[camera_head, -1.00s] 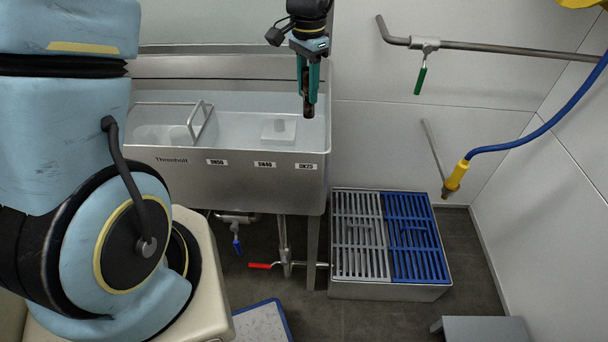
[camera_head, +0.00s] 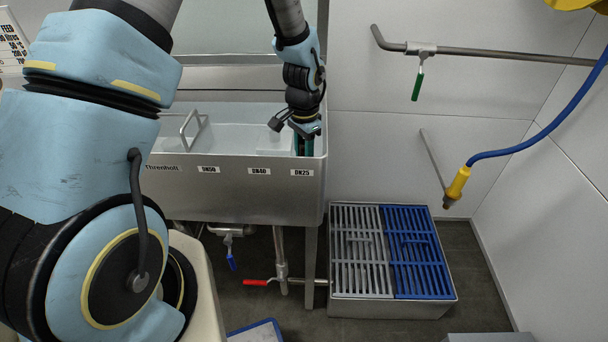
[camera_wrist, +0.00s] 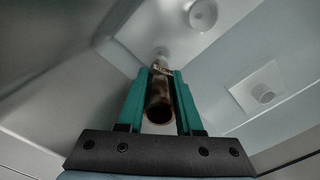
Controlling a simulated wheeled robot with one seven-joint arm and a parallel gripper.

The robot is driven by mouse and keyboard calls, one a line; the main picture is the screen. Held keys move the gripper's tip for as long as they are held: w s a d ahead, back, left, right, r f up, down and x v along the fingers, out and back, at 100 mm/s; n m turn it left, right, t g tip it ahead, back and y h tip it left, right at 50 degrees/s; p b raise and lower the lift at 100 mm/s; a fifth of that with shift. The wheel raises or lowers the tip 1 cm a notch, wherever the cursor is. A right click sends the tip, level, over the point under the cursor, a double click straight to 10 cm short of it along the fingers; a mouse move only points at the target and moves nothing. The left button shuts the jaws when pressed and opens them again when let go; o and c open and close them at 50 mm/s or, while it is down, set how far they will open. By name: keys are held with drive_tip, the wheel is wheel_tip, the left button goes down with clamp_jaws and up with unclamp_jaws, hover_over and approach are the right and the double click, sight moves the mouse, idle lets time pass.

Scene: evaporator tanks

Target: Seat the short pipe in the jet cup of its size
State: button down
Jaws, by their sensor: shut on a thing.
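My gripper (camera_head: 304,146) is down inside the steel tank (camera_head: 240,195), at its right end behind the DN25 label (camera_head: 302,173). The tank's front wall hides the fingertips in the head view. In the wrist view my gripper (camera_wrist: 160,76) has its teal fingers shut on a brown, worn short pipe (camera_wrist: 160,97), with its open near end facing the camera. A small pale round fitting (camera_wrist: 161,52) shows just beyond the pipe's far end; I cannot tell whether they touch.
DN40 (camera_head: 259,171) and DN50 (camera_head: 208,169) labels mark the tank front further left. A wire handle (camera_head: 190,127) stands in the tank's left part. The tank walls are close around my gripper. A grated floor box (camera_head: 390,310) stands to the right.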

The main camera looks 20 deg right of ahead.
drive_tip(key=shift+s+a+f+p, duration=0.1)
drive_tip(key=shift+f+p, duration=0.4)
drive_tip(key=shift+f, duration=2.3)
drive_tip(key=c, duration=0.8)
unclamp_jaws()
drive_tip(key=shift+c, duration=0.2)
drive_tip(key=shift+o, duration=1.3)
drive_tip(key=shift+r, duration=0.1)
